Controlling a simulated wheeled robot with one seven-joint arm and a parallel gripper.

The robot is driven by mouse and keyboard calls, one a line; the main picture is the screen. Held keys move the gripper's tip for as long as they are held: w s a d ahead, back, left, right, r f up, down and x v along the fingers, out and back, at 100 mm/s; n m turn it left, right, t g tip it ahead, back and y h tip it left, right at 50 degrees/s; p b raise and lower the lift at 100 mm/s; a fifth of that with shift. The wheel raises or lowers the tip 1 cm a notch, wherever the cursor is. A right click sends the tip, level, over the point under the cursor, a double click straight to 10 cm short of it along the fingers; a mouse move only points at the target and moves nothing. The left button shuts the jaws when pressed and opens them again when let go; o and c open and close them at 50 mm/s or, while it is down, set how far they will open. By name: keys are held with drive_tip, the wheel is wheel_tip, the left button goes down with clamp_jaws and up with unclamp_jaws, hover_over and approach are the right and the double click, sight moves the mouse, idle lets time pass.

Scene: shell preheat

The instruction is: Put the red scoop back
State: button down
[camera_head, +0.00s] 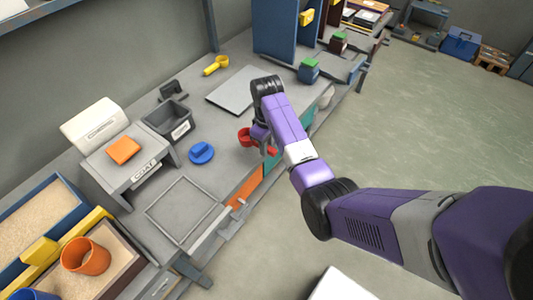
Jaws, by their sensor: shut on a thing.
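The red scoop (245,137) is at the front edge of the grey bench, in the middle of the camera_head view. My gripper (264,145) is shut on it; the jaws cover part of the scoop. Its round red cup shows to the left of the jaws and a red piece shows to the right. I cannot tell whether the scoop touches the bench top. A yellow scoop (216,65) lies farther back on the bench, beside a dark holder (173,90) to its left.
A blue round lid (201,153), a black bin (168,121) and a grey flat plate (236,89) are on the bench. A stand with an orange block (123,150) is at left. Sand trays and an orange cup (86,256) are at lower left. Open floor lies right.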

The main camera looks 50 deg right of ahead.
drive_tip(key=shift+f, duration=1.95)
drive_tip(key=shift+f, duration=0.1)
drive_tip(key=c, duration=1.3)
unclamp_jaws()
drive_tip(key=shift+o, duration=0.2)
wheel_tip(320, 180, up, 12)
drive_tip(key=shift+r, duration=0.1)
